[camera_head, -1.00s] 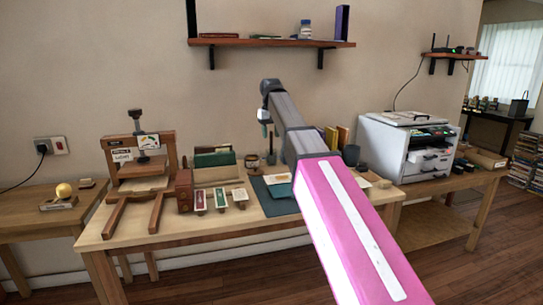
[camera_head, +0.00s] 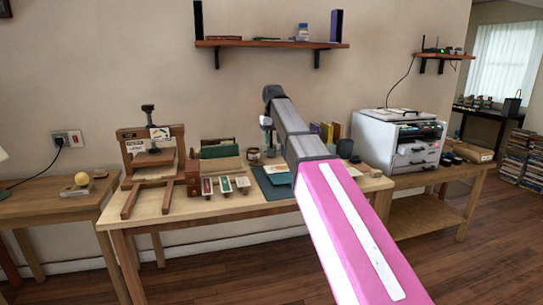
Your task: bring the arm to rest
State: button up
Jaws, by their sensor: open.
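My arm (camera_head: 345,225), with a pink and white upper link, reaches from the bottom right up over the work table (camera_head: 225,207). Its grey forelink (camera_head: 290,120) ends in a dark wrist joint. My gripper (camera_head: 267,138) hangs below that wrist, small and partly hidden behind the forelink. It is open, and I see nothing held in it. It appears in front of the wall, above the back of the table; its exact height over the table cannot be told.
A wooden press (camera_head: 150,160), a green-book holder (camera_head: 218,160), several small labelled blocks (camera_head: 225,185) and a teal folder (camera_head: 272,183) lie on the table. A white printer (camera_head: 400,140) stands right. A wall shelf (camera_head: 270,44) hangs above. Open floor (camera_head: 480,250) shows at right.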

jog(key=s+d+f, duration=0.3)
jog(key=f, duration=0.5)
jog(key=s+d+f+m, duration=0.1)
jog(key=s+d+f, duration=0.25)
jog(key=f, duration=0.55)
jog(key=s+d+f, duration=0.2)
jog(key=d+f, duration=0.2)
jog(key=f, duration=0.4)
jog(key=s+d+f+m, duration=0.1)
jog(key=s+d+f, duration=0.3)
jog(key=s+f, duration=0.4)
jog(key=s+d+f+m, duration=0.1)
jog(key=s+d+f, duration=0.3)
jog(key=s+f, duration=0.4)
notch_tip(320, 180, down, 2)
jog(key=shift+f, duration=0.1)
